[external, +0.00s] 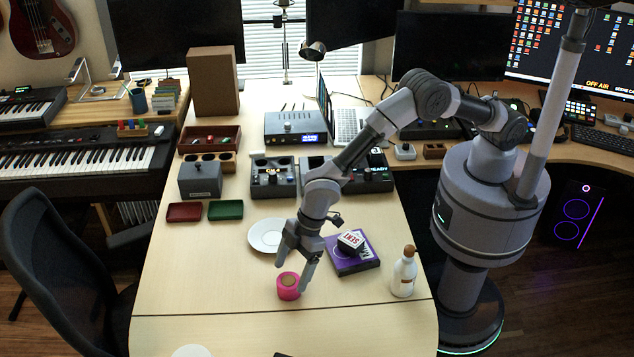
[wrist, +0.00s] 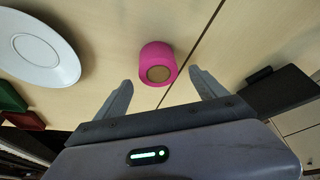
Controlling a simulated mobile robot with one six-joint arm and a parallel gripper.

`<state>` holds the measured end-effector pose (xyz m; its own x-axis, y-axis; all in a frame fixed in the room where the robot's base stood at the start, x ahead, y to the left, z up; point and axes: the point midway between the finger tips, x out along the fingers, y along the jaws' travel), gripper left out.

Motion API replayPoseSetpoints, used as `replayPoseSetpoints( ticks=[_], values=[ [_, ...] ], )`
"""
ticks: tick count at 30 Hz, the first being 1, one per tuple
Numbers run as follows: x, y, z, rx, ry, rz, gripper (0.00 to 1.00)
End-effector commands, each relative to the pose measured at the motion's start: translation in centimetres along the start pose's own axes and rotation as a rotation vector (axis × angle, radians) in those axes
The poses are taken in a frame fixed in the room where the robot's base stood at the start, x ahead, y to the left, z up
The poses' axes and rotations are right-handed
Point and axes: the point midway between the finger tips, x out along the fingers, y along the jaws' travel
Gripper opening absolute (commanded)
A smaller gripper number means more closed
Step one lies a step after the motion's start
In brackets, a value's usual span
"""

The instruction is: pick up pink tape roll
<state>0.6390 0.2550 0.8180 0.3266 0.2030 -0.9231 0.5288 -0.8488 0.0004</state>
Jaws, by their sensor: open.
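The pink tape roll (external: 288,286) stands on the light wooden table in the external view, near the front seam. In the wrist view the pink tape roll (wrist: 158,62) shows its tan round end and lies ahead of the gap between the fingertips. My gripper (external: 291,272) is above and around the roll's position in the external view, with a finger to its right. In the wrist view my gripper (wrist: 161,82) is open and empty, its fingers spread on either side of the roll. I cannot tell whether a finger touches it.
A white plate (external: 266,236) lies behind the roll. A purple box (external: 352,262) with a small black-and-white item (external: 350,240) on top is to the right. A white bottle (external: 404,272) stands further right. Red (external: 184,212) and green (external: 226,209) trays are at left. The table left of the roll is clear.

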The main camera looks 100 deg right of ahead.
Motion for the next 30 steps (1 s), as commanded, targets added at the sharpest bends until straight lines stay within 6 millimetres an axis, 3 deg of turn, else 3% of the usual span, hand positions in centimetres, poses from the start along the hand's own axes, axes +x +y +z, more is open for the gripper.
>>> replayPoseSetpoints(
  ticks=[1, 4, 13, 23, 24, 30],
  values=[
    [1.8, 0.1, 0.5, 0.001, -0.002, 0.0, 0.81],
    [3.5, 0.2, 0.5, 0.001, -0.002, 0.0, 0.81],
    [4.0, 0.2, 0.3, 0.001, -0.001, 0.0, 0.81],
    [4.0, 0.2, 0.3, 0.001, -0.001, 0.0, 0.16],
    [4.0, 0.2, 0.3, 0.001, -0.001, 0.0, 0.12],
    [3.8, 0.2, 0.2, 0.001, -0.001, 0.0, 0.12]
  ],
)
